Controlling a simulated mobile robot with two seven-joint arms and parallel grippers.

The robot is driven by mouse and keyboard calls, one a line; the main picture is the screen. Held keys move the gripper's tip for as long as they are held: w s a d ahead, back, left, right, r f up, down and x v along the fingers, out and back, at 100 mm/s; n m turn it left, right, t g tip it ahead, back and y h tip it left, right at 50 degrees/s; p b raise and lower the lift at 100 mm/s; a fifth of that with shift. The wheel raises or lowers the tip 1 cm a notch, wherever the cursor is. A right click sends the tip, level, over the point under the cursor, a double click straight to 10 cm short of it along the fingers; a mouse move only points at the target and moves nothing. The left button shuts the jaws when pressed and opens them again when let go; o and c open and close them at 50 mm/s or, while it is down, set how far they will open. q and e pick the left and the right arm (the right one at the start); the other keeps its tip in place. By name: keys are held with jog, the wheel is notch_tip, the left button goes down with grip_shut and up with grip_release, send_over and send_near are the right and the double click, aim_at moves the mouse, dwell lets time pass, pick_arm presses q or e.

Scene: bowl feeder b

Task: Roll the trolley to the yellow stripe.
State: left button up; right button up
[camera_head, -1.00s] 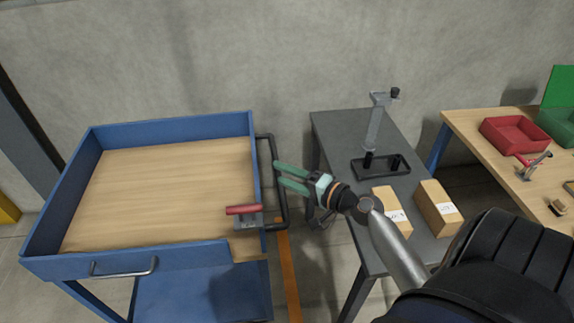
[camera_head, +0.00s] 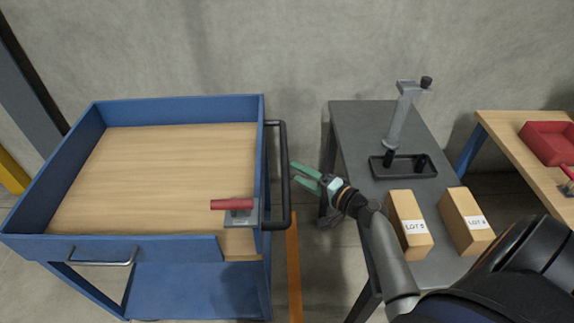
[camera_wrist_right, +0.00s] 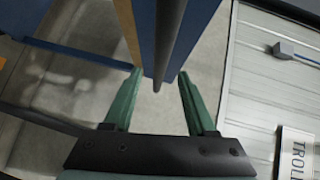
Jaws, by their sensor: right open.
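The blue trolley (camera_head: 180,101) with a wooden top stands at the left. Its black handle (camera_head: 284,150) sticks out on its right side. My right gripper (camera_head: 293,173), with green fingers, is open just right of the handle bar. In the right wrist view the handle bar (camera_wrist_right: 170,45) comes down between the two open fingertips, and neither finger is seen pressing on it. An orange-yellow stripe (camera_head: 293,270) lies on the floor beside the trolley's right side. Another yellow patch (camera_head: 12,172) shows at the far left edge. My left gripper is not in view.
A red lever (camera_head: 232,204) on a grey plate sits at the trolley's right front corner. A grey table (camera_head: 350,120) with a black-based stand (camera_head: 403,166) and two cartons (camera_head: 408,225) is close on the right. A wooden bench (camera_head: 500,140) stands beyond it.

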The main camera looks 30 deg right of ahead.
aim_at(284, 166)
jog(key=x, duration=0.6)
jog(key=shift+w+a, duration=0.1)
jog(key=shift+w, duration=0.1)
grip_shut()
dwell(1.2)
